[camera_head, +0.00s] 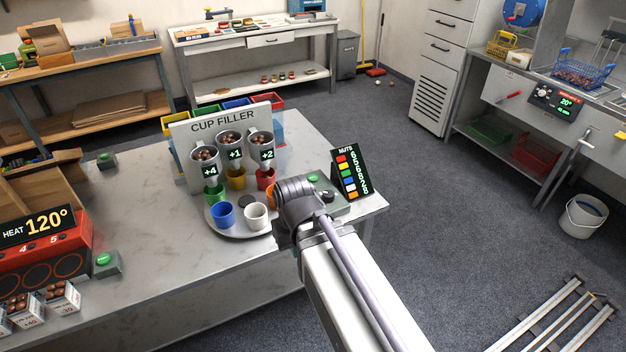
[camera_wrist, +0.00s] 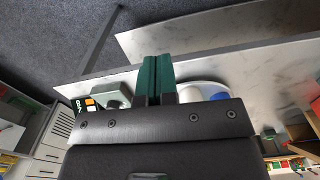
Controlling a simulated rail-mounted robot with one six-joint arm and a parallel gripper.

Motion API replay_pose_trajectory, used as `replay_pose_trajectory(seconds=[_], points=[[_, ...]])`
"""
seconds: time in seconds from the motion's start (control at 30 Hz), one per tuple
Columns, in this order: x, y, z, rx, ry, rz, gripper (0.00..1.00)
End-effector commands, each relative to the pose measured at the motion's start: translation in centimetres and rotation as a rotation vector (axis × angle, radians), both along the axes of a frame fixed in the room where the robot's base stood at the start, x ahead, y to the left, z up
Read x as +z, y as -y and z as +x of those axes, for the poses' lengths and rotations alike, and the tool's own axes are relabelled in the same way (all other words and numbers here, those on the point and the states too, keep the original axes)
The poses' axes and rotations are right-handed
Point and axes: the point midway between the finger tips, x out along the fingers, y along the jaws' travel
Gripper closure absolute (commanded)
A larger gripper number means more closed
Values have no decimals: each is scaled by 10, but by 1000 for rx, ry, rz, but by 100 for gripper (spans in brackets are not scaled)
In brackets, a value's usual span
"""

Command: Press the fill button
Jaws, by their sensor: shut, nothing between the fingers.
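A grey-green control box (camera_head: 340,208) stands on the table beside the turntable, partly hidden by my arm. A green button (camera_head: 314,178) and a dark knob (camera_head: 327,196) show on it. In the wrist view the box (camera_wrist: 113,97) lies just left of my fingers. My gripper (camera_wrist: 157,58) has its two teal fingers together, empty, over the table between the box and the turntable. In the head view my arm hides the fingers. Whether they touch anything cannot be told. The cup filler (camera_head: 222,122) has several nut hoppers marked +4, +1 and +2.
The round turntable (camera_head: 237,232) carries several coloured cups, including a blue cup (camera_head: 223,214) and a white cup (camera_head: 256,215). The NUTS display (camera_head: 349,173) stands behind the box. Other green buttons sit by the heater (camera_head: 103,259) and at the back left (camera_head: 105,158).

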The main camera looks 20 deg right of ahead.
Motion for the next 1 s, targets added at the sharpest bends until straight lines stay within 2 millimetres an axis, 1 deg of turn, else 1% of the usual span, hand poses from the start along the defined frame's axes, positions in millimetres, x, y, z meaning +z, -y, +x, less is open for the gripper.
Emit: replay_pose_trajectory(seconds=[0.3,0.37,0.4,0.47,0.57,0.73,0.77,0.8,0.87,0.9,0.97,1.0], points=[[-1,1,0,-4,0,0,100],[-4,7,0,-16,0,0,100],[-8,13,3,-31,0,0,100],[-14,25,14,-60,0,1,100],[-23,47,50,-115,19,28,100],[-34,87,125,-216,127,101,100],[-34,94,138,-233,150,114,100],[-35,103,155,-257,182,133,100],[-36,117,182,-293,234,159,100],[-36,128,199,-319,269,176,100],[-36,142,225,-355,323,203,100],[-35,152,243,-380,361,220,100]])
